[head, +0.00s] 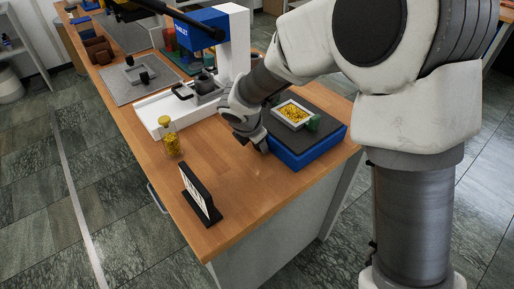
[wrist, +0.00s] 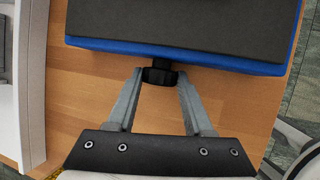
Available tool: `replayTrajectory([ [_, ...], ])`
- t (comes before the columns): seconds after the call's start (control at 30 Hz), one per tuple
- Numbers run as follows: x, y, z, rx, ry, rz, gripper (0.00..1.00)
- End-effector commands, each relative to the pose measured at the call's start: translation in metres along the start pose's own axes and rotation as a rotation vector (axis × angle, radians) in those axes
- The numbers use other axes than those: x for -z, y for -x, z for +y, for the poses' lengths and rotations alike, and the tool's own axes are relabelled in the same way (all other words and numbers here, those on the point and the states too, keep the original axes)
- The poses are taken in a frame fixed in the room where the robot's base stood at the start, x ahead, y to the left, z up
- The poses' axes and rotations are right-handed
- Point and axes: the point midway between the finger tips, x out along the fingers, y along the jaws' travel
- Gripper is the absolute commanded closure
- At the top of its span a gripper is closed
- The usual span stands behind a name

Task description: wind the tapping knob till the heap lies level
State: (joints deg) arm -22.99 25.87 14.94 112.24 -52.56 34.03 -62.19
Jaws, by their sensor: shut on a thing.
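The tapping knob (wrist: 160,76) is a small black knob on the front side of a blue box with a dark top (wrist: 190,25). My gripper (wrist: 160,80) has one grey finger on each side of the knob and is shut on it. In the head view my gripper (head: 258,144) is at the box's left side and the knob is hidden. How level the heap lies is too small to tell. The wrist view does not show the heap.
A jar of yellow grains (head: 170,140) and a black sign stand (head: 200,193) are near the bench's left edge. A blue and white press (head: 236,40) with a white base tray (head: 150,112) stands behind my gripper. Bare wooden bench (head: 225,160) lies in front of it.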

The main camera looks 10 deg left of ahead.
Motion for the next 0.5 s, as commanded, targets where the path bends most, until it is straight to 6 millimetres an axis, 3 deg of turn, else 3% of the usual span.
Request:
replayTrajectory([
  [0.5, -0.0003, 0.0005, -0.0003, -0.031, -0.013, -0.003, 1.0],
])
